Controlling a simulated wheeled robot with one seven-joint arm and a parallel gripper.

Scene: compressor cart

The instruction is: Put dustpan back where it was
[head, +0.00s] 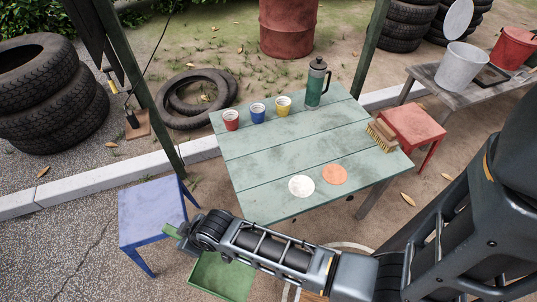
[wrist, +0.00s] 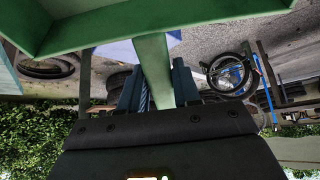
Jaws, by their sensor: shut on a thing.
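My gripper (head: 183,238) is at the table's near left corner, in front of the blue stool. It is shut on the green dustpan (head: 222,278). The pan part hangs below my wrist, partly hidden by it, in the head view. In the wrist view the dustpan's handle (wrist: 154,72) stands between my two fingers (wrist: 154,88), and the pan spreads across the top of the picture. A brush (head: 380,136) with pale bristles lies at the right edge of the green table (head: 250,160).
The blue stool (head: 150,208) is close to my gripper. The table holds red, blue and yellow cups (head: 257,112), a green press pot (head: 316,85) and two round discs (head: 301,186). A green post (head: 150,110) rises behind the stool. A red stool (head: 412,122) stands right of the table.

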